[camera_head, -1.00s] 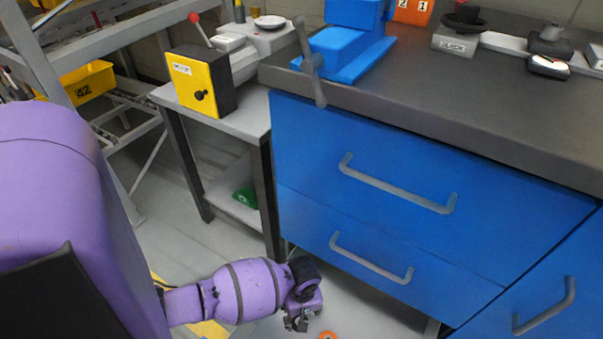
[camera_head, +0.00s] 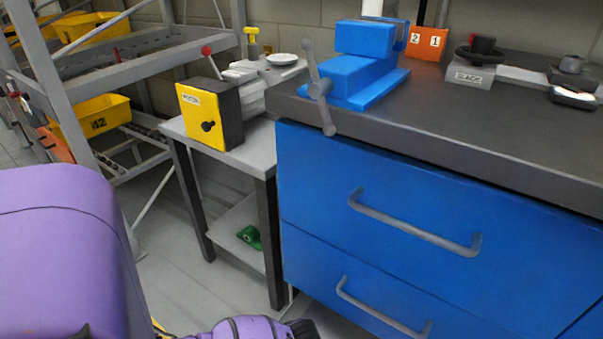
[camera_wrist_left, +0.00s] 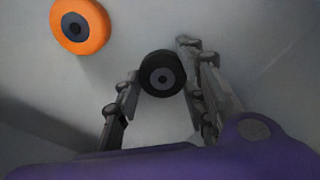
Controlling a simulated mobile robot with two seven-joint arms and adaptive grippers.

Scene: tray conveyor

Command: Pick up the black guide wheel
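The black guide wheel (camera_wrist_left: 162,73) has a grey hub and shows in the left wrist view. It sits between the two fingertips of my left gripper (camera_wrist_left: 160,70), which appear to press on it from both sides. Whether the wheel still touches the floor cannot be told. In the head view only part of my purple left arm shows at the bottom; the left gripper and the wheel are below the frame. My right gripper is in neither view.
An orange wheel (camera_wrist_left: 80,25) lies on the floor beside the gripper. A blue drawer cabinet (camera_head: 400,190) with a dark worktop (camera_head: 440,110) stands to the right. A small table (camera_head: 240,150) carries a yellow-fronted box (camera_head: 203,118). A metal rack (camera_head: 110,70) with yellow bins stands at left.

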